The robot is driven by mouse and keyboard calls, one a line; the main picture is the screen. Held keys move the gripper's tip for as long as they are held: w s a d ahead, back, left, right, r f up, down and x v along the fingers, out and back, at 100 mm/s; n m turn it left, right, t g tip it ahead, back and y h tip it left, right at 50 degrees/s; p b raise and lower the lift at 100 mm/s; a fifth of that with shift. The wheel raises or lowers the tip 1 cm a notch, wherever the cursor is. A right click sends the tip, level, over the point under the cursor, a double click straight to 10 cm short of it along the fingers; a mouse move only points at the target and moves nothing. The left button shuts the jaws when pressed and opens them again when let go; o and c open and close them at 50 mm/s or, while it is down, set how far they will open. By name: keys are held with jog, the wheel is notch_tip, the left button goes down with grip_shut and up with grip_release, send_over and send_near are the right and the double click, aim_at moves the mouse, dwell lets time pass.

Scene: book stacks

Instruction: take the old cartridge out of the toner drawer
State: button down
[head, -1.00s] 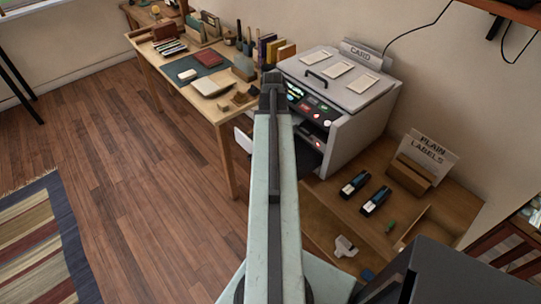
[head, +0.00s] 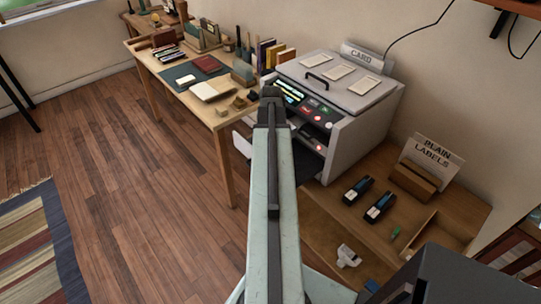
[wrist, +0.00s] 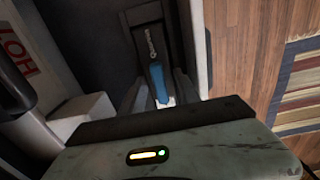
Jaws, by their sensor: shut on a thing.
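The old cartridge (wrist: 150,45) is dark with a blue label and lies in the dark toner drawer, upper middle of the wrist view. My gripper (wrist: 160,90) is shut on it, with a grey finger on either side of the blue part. The white wall of the toner drawer (wrist: 199,40) runs along the right of it. In the head view the drawer front (head: 242,146) sticks out of the grey printer (head: 362,125), left of my arm. My arm hides the gripper and the held cartridge there.
A plain labels sign (head: 433,160), a small green item (head: 395,234) and a whitish item (head: 347,257) are also there. A desk with books (head: 205,110) stands behind left.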

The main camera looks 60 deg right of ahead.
notch_tip(320, 180, up, 18)
jog(key=p, duration=1.8)
